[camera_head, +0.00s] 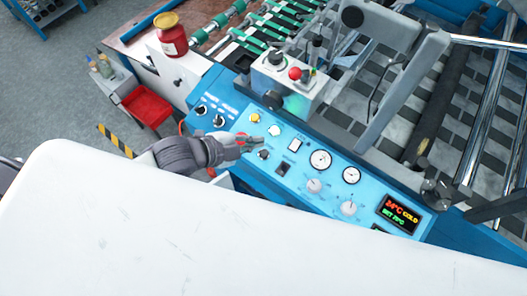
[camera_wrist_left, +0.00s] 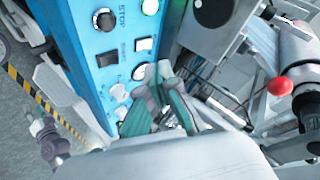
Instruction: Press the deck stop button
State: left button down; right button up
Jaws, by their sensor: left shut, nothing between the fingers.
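A black round button (camera_wrist_left: 104,20) sits by a STOP label on the blue control panel (camera_wrist_left: 85,45) in the left wrist view. A pale round button (camera_wrist_left: 150,7) with a green glow is beside it. In the head view a black button (camera_head: 263,154) shows near the tip of my left gripper (camera_head: 250,142), which is over the panel's left part. My left gripper is shut and empty; its fingers also show in the left wrist view (camera_wrist_left: 160,112). I cannot tell whether it touches the panel. My right gripper is not in view.
A yellow button (camera_head: 255,118), gauges (camera_head: 320,159), knobs (camera_head: 314,186) and a red-lit display (camera_head: 399,213) share the panel. A box with a red button (camera_head: 295,73) stands behind it. A red pot (camera_head: 170,36) and red bin (camera_head: 147,106) are left. Rollers lie beyond.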

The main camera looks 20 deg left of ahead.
aim_at(264, 154)
pick_arm(q)
jog(key=f+b, duration=0.2)
jog(key=w+f+b, duration=0.1)
jog(key=f+b, duration=0.4)
jog(key=shift+w+d+f, duration=0.3)
jog(key=shift+w+d, duration=0.1)
jog(key=shift+w+f+b, duration=0.1)
jog(key=shift+f+b, duration=0.35)
dwell(0.7)
jog(key=shift+w+f, duration=0.1)
jog(key=shift+f, duration=0.3)
jog(key=shift+d+f, duration=0.1)
jog(key=shift+f, duration=0.3)
dwell(0.5)
jog(key=shift+r, duration=0.1)
jog(key=shift+r+p, duration=0.75)
jog(key=shift+p, duration=0.05)
